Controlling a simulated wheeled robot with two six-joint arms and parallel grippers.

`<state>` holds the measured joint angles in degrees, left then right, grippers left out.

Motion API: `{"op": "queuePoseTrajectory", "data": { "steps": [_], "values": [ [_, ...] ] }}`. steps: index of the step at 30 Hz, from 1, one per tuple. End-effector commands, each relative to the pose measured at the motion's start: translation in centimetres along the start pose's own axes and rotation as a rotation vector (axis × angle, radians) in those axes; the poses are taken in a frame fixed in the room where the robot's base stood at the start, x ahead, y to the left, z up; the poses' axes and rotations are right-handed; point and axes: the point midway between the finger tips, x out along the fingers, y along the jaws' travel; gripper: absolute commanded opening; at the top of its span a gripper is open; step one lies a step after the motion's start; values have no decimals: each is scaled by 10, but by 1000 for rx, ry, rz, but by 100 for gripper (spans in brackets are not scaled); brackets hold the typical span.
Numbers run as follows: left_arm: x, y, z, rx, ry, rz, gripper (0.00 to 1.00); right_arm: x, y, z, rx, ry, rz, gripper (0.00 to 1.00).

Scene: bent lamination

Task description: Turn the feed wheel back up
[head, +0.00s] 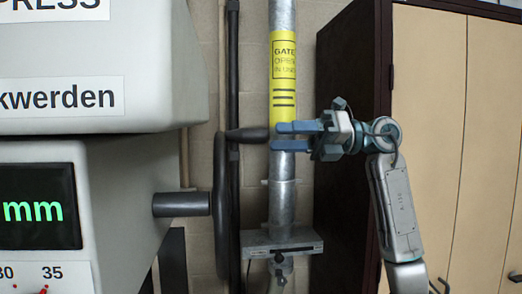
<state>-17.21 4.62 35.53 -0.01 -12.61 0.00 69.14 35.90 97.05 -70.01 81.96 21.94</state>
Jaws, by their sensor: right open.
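The feed wheel (221,225) is dark and stands edge-on on a grey shaft (182,204) from the right side of the press. Its dark handle (247,135) sticks out to the right near the top of the wheel. My right gripper (276,136) comes in from the right with its blue fingers pointing left, one above the other. It is open, and its fingertips are level with the free end of the handle, at or just short of it. I cannot tell whether they touch. My left gripper is out of view.
The grey press (110,165) with a green "mm" display (37,207) fills the left. Behind my gripper runs a metal pipe with a yellow label (283,68), above a small grey bracket (282,243). A brown and beige cabinet (430,90) stands at the right.

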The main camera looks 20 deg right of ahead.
Motion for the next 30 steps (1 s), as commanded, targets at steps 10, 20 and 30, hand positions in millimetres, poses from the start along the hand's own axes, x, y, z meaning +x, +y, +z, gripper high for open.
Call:
{"op": "queuePoseTrajectory", "data": {
  "steps": [10,20,30],
  "values": [
    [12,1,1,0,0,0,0,-29,-1,0,0,1,0,47],
    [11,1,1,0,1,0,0,-28,-1,0,0,1,0,47],
    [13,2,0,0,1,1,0,-18,-54,-4,157,-72,117,47]
  ]
}}
